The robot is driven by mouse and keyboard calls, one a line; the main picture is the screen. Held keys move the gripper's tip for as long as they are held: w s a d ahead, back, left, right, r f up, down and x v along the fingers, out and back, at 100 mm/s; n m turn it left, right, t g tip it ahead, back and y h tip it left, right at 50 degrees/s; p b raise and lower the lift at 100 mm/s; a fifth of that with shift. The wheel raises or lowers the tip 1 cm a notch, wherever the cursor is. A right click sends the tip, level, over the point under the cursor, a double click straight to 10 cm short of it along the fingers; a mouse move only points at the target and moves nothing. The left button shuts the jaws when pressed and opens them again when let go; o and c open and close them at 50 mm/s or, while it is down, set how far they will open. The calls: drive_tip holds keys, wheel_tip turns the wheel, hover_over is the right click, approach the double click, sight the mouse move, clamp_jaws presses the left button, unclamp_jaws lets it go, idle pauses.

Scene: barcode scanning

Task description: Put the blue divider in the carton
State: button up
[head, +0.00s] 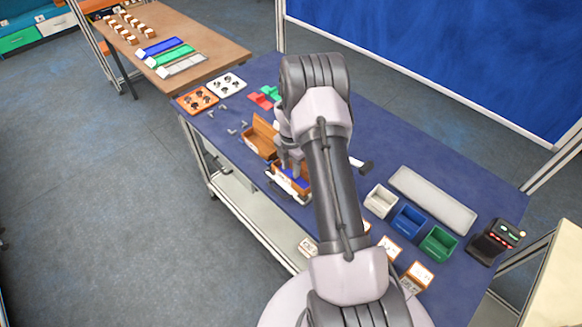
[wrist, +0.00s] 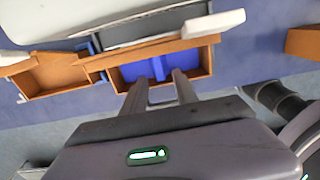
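The blue divider (wrist: 158,68) shows in the wrist view inside the right-hand open brown carton (wrist: 207,62), with an upright blue part near the middle. In the head view a bit of blue (head: 296,174) shows in the carton (head: 290,187) below my arm. My gripper (wrist: 160,78) is over the carton's near side. Its two fingers are apart, with the upright blue part in the gap between their tips. I see no finger clearly touching the divider. My arm hides part of the carton in the head view.
Another open brown carton (head: 260,142) stands beside it, also in the wrist view (wrist: 58,73). White, blue (head: 408,221) and green (head: 439,243) bins and a grey tray (head: 432,199) stand to the right. A side table (head: 205,30) holds coloured strips.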

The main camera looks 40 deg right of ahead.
sight(288, 176)
drive_tip(key=s+a+r+m+t+p, duration=0.1)
drive_tip(key=a+r+m, duration=0.25)
drive_tip(key=r, duration=0.95)
drive_tip(key=a+r+m+t+p, duration=0.1)
drive_tip(key=a+r+m, duration=0.3)
drive_tip(key=r, duration=1)
drive_tip(key=s+a+r+m+t, duration=0.2)
drive_tip(key=s+a+r+m, duration=0.7)
drive_tip(key=s+a+r, duration=0.5)
drive_tip(key=s+a+f+m+t+y, duration=0.2)
drive_tip(key=s+a+m, duration=0.5)
drive_tip(key=s, duration=0.3)
wheel_tip(288, 176, down, 21)
drive_tip(key=b, duration=2)
drive_tip(key=shift+w+r, duration=0.15)
drive_tip(key=shift+r, duration=0.05)
